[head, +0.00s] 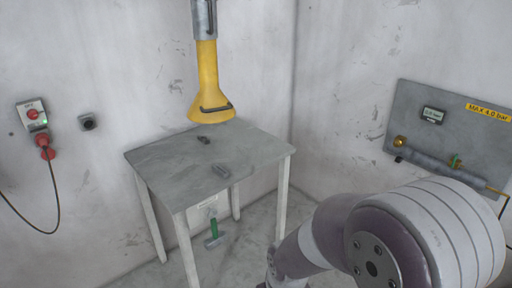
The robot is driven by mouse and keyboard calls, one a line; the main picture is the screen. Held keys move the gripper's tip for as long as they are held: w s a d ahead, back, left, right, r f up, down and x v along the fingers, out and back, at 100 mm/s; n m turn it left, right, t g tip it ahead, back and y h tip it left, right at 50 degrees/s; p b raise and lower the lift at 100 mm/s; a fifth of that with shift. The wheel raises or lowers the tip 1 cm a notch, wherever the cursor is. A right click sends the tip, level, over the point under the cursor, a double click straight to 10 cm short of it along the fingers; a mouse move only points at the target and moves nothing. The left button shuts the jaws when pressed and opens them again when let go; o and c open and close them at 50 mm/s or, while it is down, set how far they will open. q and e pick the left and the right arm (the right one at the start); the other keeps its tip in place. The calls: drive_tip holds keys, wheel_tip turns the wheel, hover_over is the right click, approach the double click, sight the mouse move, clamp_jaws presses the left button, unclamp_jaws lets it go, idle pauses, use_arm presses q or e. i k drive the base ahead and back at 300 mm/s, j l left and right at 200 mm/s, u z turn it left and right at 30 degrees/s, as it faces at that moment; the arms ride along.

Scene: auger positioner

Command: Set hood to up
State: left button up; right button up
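The hood (207,72) is yellow and hangs from a grey pipe (204,20) at the top of the head view. Its flared lower end is above the back of the grey table, with a dark handle (216,108) across the front of the flare. It looks close to upright, and its mouth appears a little above the tabletop; the exact gap cannot be told. Part of my arm fills the lower right. Neither of my grippers shows, and nothing of mine touches the hood.
A control box (33,115) with a red plug and cable is on the left wall. A grey panel (410,105) with pipe and valves is on the right.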

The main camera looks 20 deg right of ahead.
sight(210, 106)
drive_tip(key=i+j+z, duration=0.2)
drive_tip(key=i, duration=0.3)
drive_tip(key=i+z, duration=0.2)
drive_tip(key=i, duration=0.3)
drive_tip(key=i+j+z, duration=0.2)
drive_tip(key=i, duration=0.3)
drive_tip(key=i+j+z, duration=0.2)
drive_tip(key=i+j, duration=0.25)
